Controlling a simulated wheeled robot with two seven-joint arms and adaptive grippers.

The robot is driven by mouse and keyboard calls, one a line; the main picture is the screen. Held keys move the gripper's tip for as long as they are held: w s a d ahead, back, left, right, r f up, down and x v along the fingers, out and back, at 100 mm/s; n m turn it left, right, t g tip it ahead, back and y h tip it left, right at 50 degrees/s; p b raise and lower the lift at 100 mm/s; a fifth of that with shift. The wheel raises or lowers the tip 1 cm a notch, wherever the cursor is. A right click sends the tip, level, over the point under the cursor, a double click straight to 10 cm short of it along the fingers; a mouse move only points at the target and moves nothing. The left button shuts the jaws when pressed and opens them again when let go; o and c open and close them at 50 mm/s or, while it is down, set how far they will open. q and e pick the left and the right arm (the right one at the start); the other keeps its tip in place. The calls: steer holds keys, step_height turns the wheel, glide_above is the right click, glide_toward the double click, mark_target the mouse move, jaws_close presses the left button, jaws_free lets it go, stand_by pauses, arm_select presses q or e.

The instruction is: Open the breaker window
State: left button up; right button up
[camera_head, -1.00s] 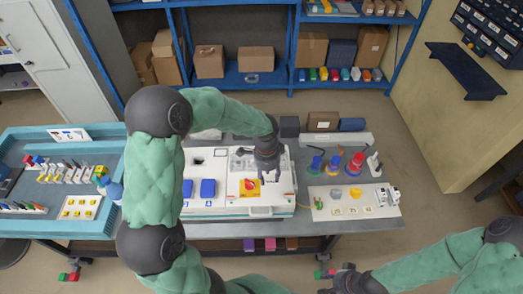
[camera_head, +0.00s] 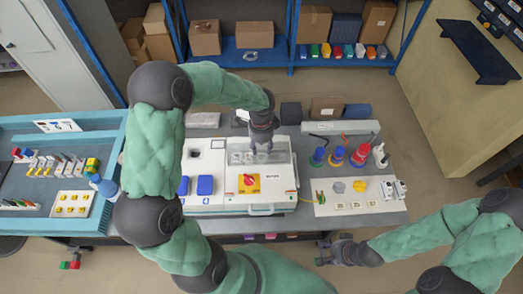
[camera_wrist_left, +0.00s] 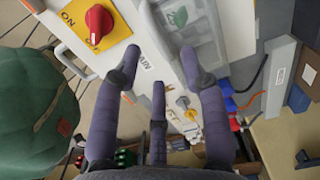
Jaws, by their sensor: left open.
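The breaker window (camera_head: 283,158) is a clear panel on the white box (camera_head: 276,201), behind the red rotary switch (camera_head: 249,182). It looks closed, lying over the breakers. The window (camera_wrist_left: 188,22) and the red switch (camera_wrist_left: 98,24) also show in the left wrist view. My left gripper (camera_head: 261,150) points down over the window's middle, hiding part of it. In the wrist view its fingers (camera_wrist_left: 168,75) are spread with nothing between them. Whether a fingertip touches the window I cannot tell. My right gripper (camera_head: 325,250) is at the table's front, away from the box; its fingers are too small to read.
Blue covers (camera_head: 205,185) sit on the box's left part. Red and blue cylinders (camera_head: 337,156) and a white board (camera_head: 346,196) are to the right. A grey bar (camera_head: 340,127) lies behind them. A blue tray table (camera_head: 100,222) stands left.

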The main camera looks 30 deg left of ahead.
mark_target(262, 154)
arm_select(q)
steer(key=shift+f, duration=1.6)
jaws_close()
